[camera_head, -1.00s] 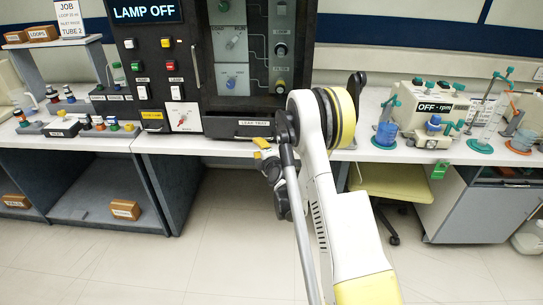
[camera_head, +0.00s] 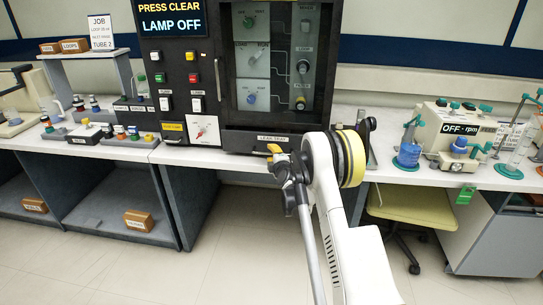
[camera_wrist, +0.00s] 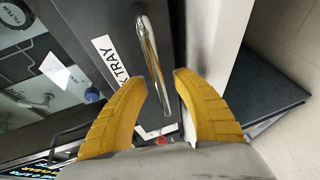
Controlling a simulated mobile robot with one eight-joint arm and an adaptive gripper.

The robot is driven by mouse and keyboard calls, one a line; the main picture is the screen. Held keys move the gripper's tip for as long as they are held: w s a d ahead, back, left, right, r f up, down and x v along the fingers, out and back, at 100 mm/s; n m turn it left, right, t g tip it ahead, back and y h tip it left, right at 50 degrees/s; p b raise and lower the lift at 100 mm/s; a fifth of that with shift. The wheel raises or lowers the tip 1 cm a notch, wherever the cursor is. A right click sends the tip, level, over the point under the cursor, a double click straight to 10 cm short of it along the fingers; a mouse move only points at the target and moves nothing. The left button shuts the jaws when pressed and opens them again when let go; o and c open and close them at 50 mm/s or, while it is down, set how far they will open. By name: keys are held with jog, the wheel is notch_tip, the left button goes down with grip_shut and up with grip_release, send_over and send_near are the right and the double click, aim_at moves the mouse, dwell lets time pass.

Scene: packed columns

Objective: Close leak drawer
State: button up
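The leak drawer is the dark tray front labelled LEAK TRAY (camera_head: 258,140), low on the black cabinet at the bench's front edge. I cannot tell how far out it stands. In the wrist view its dark front (camera_wrist: 105,22) carries a white label and a metal bar handle (camera_wrist: 150,55). My gripper (camera_head: 274,151) is at the drawer front, partly hidden by my arm. In the wrist view my gripper's yellow fingers (camera_wrist: 160,78) are apart, with the handle's lower part showing between them. I cannot tell whether they touch it.
The black cabinet (camera_head: 223,80) has a display reading PRESS CLEAR, LAMP OFF, with switches and a glass-fronted panel. Small bottles stand left on the bench. A machine reading OFF rpm (camera_head: 455,128) and a blue vessel (camera_head: 408,155) stand right. A yellow stool (camera_head: 410,207) is below.

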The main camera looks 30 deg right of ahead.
grip_shut()
jog(key=shift+w+d, duration=0.55)
jog(key=shift+w, duration=0.3)
jog(key=shift+w+d, duration=0.55)
jog(key=shift+w, duration=0.25)
grip_release()
jog(key=shift+s, duration=0.1)
jog(key=v, duration=1.2)
jog(key=shift+a+r, duration=0.1)
